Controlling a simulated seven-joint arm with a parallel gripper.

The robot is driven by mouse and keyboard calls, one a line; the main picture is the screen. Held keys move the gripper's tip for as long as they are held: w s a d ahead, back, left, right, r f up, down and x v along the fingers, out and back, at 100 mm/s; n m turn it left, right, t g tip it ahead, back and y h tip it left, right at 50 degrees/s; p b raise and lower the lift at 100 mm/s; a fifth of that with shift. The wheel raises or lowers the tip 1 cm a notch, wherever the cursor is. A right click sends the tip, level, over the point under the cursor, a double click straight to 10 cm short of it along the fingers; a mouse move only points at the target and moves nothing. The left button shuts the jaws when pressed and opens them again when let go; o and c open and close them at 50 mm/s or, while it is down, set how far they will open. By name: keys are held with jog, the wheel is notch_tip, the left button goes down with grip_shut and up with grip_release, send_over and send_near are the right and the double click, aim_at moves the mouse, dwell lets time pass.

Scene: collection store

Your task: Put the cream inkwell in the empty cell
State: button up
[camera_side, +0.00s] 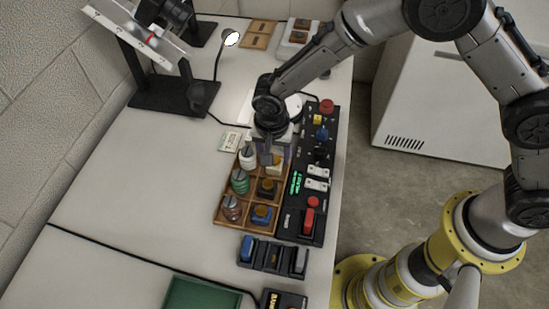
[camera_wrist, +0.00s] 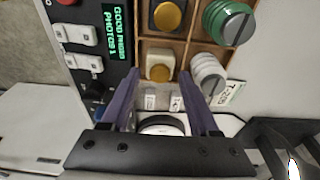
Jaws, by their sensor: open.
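The cream inkwell (camera_wrist: 160,66), a squat square bottle with a tan cap, stands in a cell of the wooden tray (camera_wrist: 188,47). In the side view, the inkwell (camera_side: 276,171) is in the right column at the tray's far end, partly covered by my fingers. My gripper (camera_wrist: 159,74) is open, its fingertips to either side of the inkwell in the wrist view; it also shows over the tray's far end in the side view (camera_side: 275,157). I cannot tell whether the fingers touch it. Every tray cell I can make out holds something.
White (camera_side: 247,158), green (camera_side: 240,181) and brown (camera_side: 232,208) ribbed jars fill the left column. Dark (camera_side: 267,188) and blue (camera_side: 262,215) inkwells share the right column. A black control panel (camera_side: 306,212) stands close on the right.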

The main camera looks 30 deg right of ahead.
notch_tip(320, 180, up, 9)
jog(key=s+a, duration=0.1)
jog(key=shift+r, duration=0.15)
jog(key=s+d+r+n+t+y, duration=0.1)
jog(key=s+d+r+n+t, duration=0.35)
jog(key=d+r, duration=1)
jog(key=s+d+n, duration=0.2)
jog(key=s+d, duration=0.3)
jog(key=s, duration=0.4)
jog(key=s+d+r+n, duration=0.1)
jog(key=s+d+n, duration=0.1)
jog(key=s+d, duration=0.3)
jog(key=s, duration=0.4)
jog(key=shift+s+d+r, duration=0.2)
jog(key=shift+d+r, duration=0.05)
jog(key=shift+d, duration=0.15)
jog(key=shift+n, duration=0.25)
